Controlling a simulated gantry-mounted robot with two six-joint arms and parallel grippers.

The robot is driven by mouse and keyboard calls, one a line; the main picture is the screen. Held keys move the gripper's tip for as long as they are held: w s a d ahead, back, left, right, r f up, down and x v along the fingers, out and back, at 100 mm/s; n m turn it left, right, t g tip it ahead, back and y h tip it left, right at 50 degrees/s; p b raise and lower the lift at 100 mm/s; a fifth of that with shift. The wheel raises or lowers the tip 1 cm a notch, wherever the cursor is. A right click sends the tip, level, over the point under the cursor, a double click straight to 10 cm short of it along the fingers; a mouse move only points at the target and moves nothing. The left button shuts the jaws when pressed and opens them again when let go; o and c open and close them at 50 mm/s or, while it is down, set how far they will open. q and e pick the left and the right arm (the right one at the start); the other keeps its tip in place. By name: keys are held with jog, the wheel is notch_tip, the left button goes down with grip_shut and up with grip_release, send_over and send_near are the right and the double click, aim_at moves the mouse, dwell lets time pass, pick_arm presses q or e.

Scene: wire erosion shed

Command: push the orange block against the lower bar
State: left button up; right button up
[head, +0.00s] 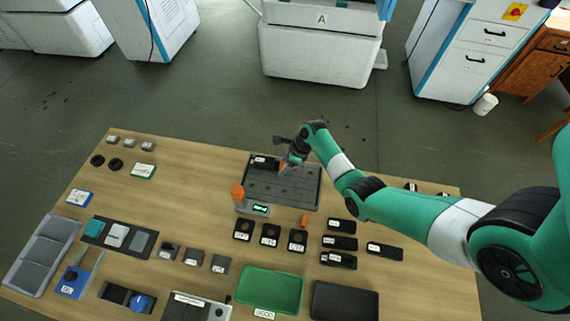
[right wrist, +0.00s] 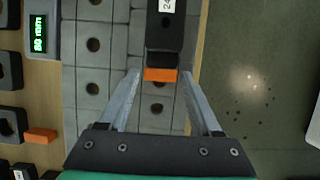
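A black block with a white label (head: 264,161) lies at the far left of the dark grey holed plate (head: 290,192). An orange piece (right wrist: 160,75) sits at its end, and the black block (right wrist: 164,40) extends beyond it in the right wrist view. My right gripper (right wrist: 160,80) is open, its fingertips on either side of the orange piece with narrow gaps. In the head view my right gripper (head: 288,164) partly hides this spot. Another orange block (head: 237,192) stands at the plate's left edge. I cannot tell which part is the lower bar. My left gripper is not in view.
A display reading 80 mm (right wrist: 38,32) sits by the plate's near edge. A small orange piece (head: 304,221) lies near several labelled black holders (head: 270,236). A green tray (head: 271,290) and black tray (head: 344,301) are nearer. The table's far edge is close behind the plate.

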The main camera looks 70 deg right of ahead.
jog(key=shift+o, duration=1)
jog(key=p+v, duration=0.5)
jog(key=v, duration=0.6)
jog(key=shift+s+r+p, duration=0.2)
jog(key=shift+r+p, duration=0.1)
jog(key=shift+p, duration=0.05)
